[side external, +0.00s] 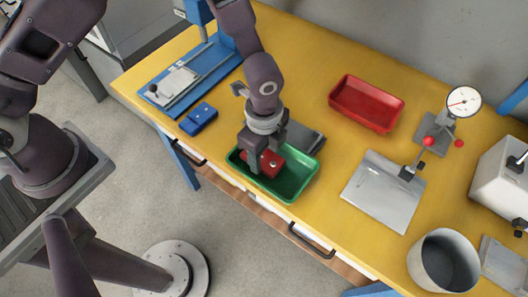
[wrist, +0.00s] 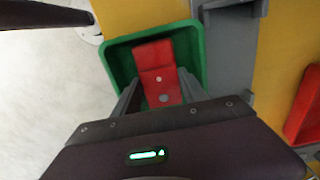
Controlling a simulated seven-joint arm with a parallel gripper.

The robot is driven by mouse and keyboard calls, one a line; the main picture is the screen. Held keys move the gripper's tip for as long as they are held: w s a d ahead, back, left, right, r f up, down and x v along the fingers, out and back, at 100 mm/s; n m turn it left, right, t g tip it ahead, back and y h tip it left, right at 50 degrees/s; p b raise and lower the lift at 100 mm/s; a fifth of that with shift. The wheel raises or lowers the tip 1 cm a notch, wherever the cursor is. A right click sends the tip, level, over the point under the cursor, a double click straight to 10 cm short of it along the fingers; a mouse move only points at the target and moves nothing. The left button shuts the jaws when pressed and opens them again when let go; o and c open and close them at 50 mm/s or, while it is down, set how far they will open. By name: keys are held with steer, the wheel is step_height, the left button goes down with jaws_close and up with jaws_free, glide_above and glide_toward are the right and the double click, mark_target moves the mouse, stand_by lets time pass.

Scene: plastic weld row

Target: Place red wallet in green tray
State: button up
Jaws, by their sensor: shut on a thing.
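The red wallet (side external: 271,163) is between the fingers of my gripper (side external: 262,160), which is shut on it. The green tray (side external: 300,188) stands near the front edge of the yellow table, and the wallet is over its inside. In the wrist view the wallet (wrist: 155,62) shows between my fingers (wrist: 160,92), with the green tray (wrist: 118,62) around it on the far sides. I cannot tell whether the wallet touches the tray floor. My gripper hides part of the tray.
A blue wallet (side external: 198,118) lies left of the tray. A dark grey flat item (side external: 303,138) lies just behind it. A red tray (side external: 367,103) stands further back. A metal plate with a dial gauge (side external: 463,101) and a grey bin (side external: 443,262) are to the right.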

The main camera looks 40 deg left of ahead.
mark_target(264, 158)
steer(key=o, duration=1.5)
step_height(264, 158, up, 12)
steer(key=s+a+r+n+t, duration=0.3)
steer(key=a+r+n, duration=0.55)
steer(key=r, duration=0.65)
steer(key=s+a+r+n+t, duration=0.2)
steer(key=s+a+r+n, duration=0.3)
steer(key=s+a+n, duration=0.4)
steer(key=s+a, duration=0.1)
steer(key=s, duration=0.3)
steer(key=shift+t, duration=0.3)
steer(key=shift+n, duration=0.25)
